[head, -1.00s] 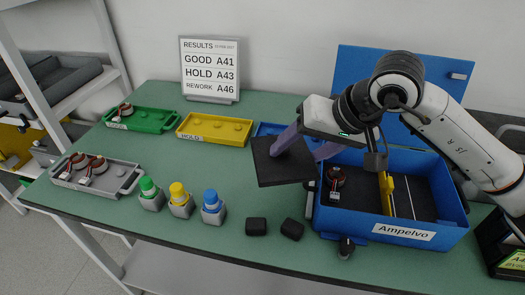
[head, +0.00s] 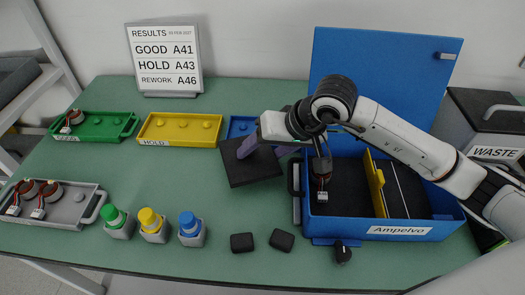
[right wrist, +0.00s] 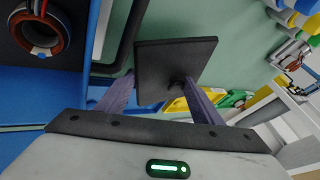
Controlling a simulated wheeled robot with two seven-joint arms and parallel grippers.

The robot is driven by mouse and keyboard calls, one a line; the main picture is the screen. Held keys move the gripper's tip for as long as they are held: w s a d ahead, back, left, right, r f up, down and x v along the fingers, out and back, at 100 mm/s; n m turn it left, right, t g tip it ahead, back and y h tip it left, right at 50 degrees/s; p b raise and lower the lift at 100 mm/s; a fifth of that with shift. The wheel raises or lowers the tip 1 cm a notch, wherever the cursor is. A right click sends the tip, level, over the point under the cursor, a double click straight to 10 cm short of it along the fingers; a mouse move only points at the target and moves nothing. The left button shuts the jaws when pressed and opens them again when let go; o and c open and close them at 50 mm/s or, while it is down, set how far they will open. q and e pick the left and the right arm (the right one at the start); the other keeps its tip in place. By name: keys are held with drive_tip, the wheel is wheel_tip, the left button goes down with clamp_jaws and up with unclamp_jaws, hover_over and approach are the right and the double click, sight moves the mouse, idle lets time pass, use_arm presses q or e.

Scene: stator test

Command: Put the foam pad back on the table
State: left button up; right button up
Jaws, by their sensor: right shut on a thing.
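The foam pad (head: 250,165) is a dark square slab. It is over the green table (head: 215,262), left of the blue Ampelvo box (head: 345,228). My right gripper (head: 262,148) has its purple fingers at the pad and is shut on it. The right wrist view shows the pad (right wrist: 170,60) ahead of the fingers, with a small dark stub on its near face between them. I cannot tell whether the pad touches the table. My left gripper is not in view.
A blue tray (head: 238,127) is partly hidden behind the pad, beside the yellow HOLD tray (head: 180,128). Two small black blocks (head: 242,243) and (head: 282,239) lie in front. Three coloured-top buttons stand to the left. The box's dark handle (head: 294,177) is close to the pad.

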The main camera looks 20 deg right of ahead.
drive_tip(key=shift+f, duration=0.35)
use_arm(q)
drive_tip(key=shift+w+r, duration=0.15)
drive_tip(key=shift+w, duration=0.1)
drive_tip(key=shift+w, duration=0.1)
